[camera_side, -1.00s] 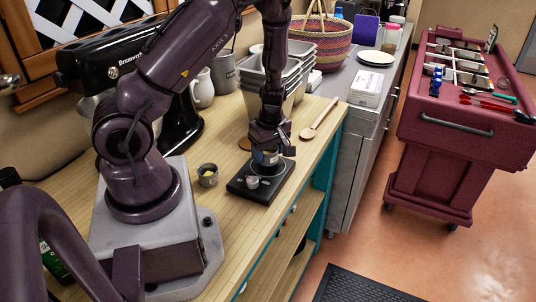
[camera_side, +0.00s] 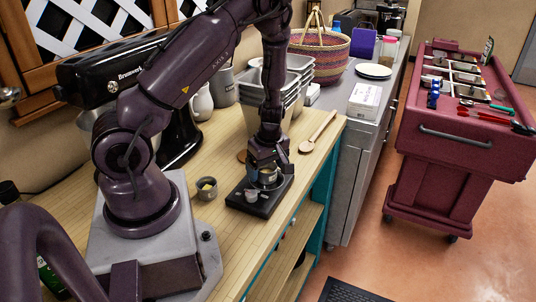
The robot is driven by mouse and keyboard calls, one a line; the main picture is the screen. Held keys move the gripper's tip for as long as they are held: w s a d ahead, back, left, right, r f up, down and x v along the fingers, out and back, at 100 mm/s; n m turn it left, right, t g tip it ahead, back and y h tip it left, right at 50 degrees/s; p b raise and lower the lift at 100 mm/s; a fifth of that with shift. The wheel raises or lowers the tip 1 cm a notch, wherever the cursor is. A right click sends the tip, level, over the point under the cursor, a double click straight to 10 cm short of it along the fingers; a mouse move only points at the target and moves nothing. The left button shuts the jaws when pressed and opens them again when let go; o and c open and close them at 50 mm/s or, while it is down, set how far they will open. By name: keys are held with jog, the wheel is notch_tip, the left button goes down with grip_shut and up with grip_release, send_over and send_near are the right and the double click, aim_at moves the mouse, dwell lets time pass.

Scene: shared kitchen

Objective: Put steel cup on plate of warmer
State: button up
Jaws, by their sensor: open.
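The steel cup (camera_side: 267,175) stands on the plate at the back part of the black warmer (camera_side: 264,206) and looks upright. Whether its base lies fully flat on the plate is hard to see at this size. My gripper (camera_side: 265,165) is right at the cup, pointing down, with its fingers open around or just above the rim. The fingers hide part of the cup and most of the plate. A small pale round part (camera_side: 251,195) shows on the warmer's front.
A small grey cup with something yellow in it (camera_side: 207,189) stands left of the warmer. A wooden spoon (camera_side: 318,132) lies behind to the right. Stacked metal pans (camera_side: 287,80) stand behind my gripper. The counter's right edge is close to the warmer.

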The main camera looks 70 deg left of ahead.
notch_tip(320, 180, up, 11)
jog(key=d, duration=0.1)
jog(key=s+d+r+m+t+h, duration=0.1)
jog(key=d+r+m+t+h, duration=0.2)
jog(key=d+r+m, duration=0.9)
jog(key=s+d+r+m+t+y, duration=0.1)
jog(key=s+d+r+m+t, duration=0.2)
jog(key=s+d+r+m, duration=0.2)
notch_tip(320, 180, up, 3)
jog(key=s+m, duration=0.2)
jog(key=m, duration=0.2)
jog(key=shift+s+d+y, duration=0.2)
jog(key=shift+d+y, duration=0.1)
jog(key=shift+d, duration=0.05)
dwell(0.5)
